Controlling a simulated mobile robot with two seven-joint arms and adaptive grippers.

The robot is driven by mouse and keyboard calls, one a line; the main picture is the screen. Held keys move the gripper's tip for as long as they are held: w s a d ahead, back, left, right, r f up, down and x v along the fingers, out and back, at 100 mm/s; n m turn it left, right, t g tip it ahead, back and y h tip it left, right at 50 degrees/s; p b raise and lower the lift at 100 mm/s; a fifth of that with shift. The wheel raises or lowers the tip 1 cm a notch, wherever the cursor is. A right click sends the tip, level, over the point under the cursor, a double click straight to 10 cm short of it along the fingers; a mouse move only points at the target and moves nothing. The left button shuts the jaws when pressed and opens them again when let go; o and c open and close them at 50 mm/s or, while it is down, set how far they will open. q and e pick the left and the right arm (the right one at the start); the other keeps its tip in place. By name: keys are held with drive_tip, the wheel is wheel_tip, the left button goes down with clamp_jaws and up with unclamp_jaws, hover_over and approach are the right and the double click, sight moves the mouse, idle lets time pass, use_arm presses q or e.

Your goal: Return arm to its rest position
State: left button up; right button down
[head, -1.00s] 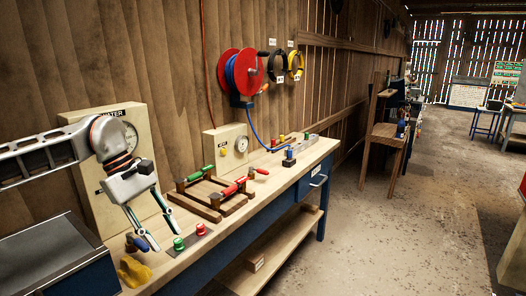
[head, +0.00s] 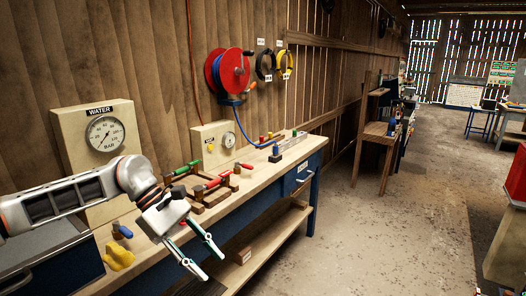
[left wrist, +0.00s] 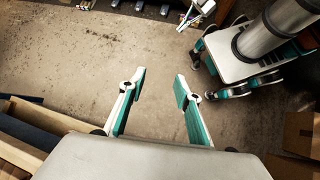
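My left arm comes in from the left in the head view. My left gripper (head: 212,266) is open and empty, its fingers pointing down to the right past the bench's front edge. In the left wrist view the left gripper (left wrist: 161,77) shows two spread fingers with bare floor between them. A small white and teal piece at the top of that view looks like my right gripper (left wrist: 194,14); its finger state is unclear. The workbench (head: 262,163) runs along the wall, its near part partly hidden by my arm.
A water gauge panel (head: 72,130), a smaller gauge box (head: 204,133), red and green valve handles (head: 216,182), a yellow piece (head: 118,258) and a blue handle (head: 121,232) are on the bench. A hose reel (head: 213,76) hangs above. The floor (head: 390,230) to the right is clear.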

use_arm(q)
drive_tip(key=s+d+n+t+h, duration=0.1)
drive_tip(key=s+d+n+h, duration=0.3)
drive_tip(key=d+n+h, duration=0.45)
drive_tip(key=s+d+n+t+h, duration=0.1)
drive_tip(key=s+d+n+h, duration=0.3)
drive_tip(key=d, duration=0.7)
drive_tip(key=w+a+f+n+t+y, duration=0.1)
drive_tip(key=a+f+n+t+y, duration=0.65)
drive_tip(key=n, duration=0.85)
drive_tip(key=w+a+f+n+t+y, duration=0.1)
drive_tip(key=a+f+n+t+y, duration=0.45)
drive_tip(key=f+n, duration=0.85)
drive_tip(key=s+a+f+n+g+y, duration=0.2)
drive_tip(key=s+a+f+n+y, duration=0.2)
drive_tip(key=s+a+f+n, duration=0.9)
drive_tip(key=s+f+n, duration=0.1)
drive_tip(key=s, duration=0.2)
drive_tip(key=shift+a+f+y, duration=0.2)
drive_tip(key=shift+f+y, duration=0.05)
drive_tip(key=shift+y, duration=0.1)
drive_tip(key=shift+c, duration=0.8)
drive_tip(key=shift+s, duration=0.1)
